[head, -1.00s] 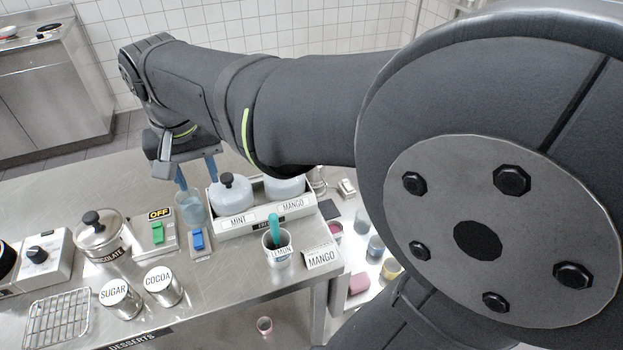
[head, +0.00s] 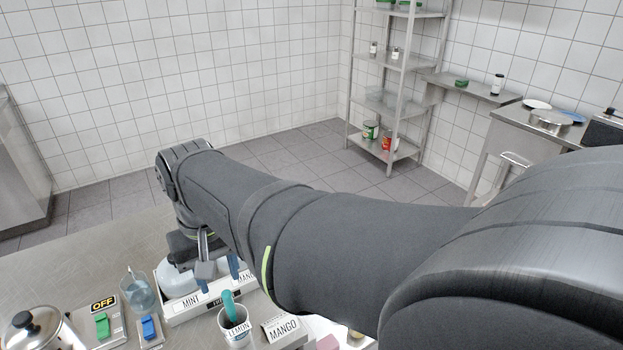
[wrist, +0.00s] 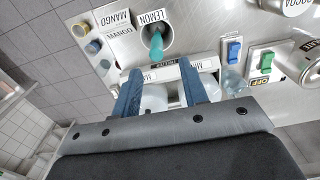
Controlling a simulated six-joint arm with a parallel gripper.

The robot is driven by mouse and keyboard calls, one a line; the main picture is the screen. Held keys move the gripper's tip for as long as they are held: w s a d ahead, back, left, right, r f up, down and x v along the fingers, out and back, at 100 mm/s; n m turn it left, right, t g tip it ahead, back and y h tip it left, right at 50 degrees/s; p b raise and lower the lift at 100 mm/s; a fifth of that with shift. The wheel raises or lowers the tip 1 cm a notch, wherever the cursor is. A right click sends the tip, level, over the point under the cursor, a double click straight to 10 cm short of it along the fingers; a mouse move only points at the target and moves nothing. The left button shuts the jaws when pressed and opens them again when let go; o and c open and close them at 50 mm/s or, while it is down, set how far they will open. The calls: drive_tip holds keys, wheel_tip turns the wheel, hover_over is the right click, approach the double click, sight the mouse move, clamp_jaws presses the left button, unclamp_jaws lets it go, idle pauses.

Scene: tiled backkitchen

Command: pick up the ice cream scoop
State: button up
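A teal handle (head: 229,305) stands up out of the LEMON cup (head: 236,334); it looks like the ice cream scoop's handle, and its lower end is hidden inside the cup. The wrist view also shows the teal handle (wrist: 156,45) and the LEMON cup (wrist: 152,32). My gripper (head: 219,270) is open and empty, its two blue fingers apart, above the white MINT and MANGO holder (head: 183,311). In the wrist view my gripper (wrist: 161,82) has the handle beyond its fingertips, apart from them.
A MANGO card (head: 284,329) stands right of the cup. A clear glass (head: 140,294), a blue switch (head: 149,328), a green switch (head: 103,325) and a lidded pot (head: 36,335) are to the left. Open floor (head: 300,165) lies behind.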

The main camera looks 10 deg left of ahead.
sight(226, 292)
drive_tip(key=shift+d+f, duration=0.15)
drive_tip(key=shift+f, duration=1.6)
drive_tip(key=shift+d+f, duration=0.15)
drive_tip(key=shift+f, duration=1.6)
clamp_jaws()
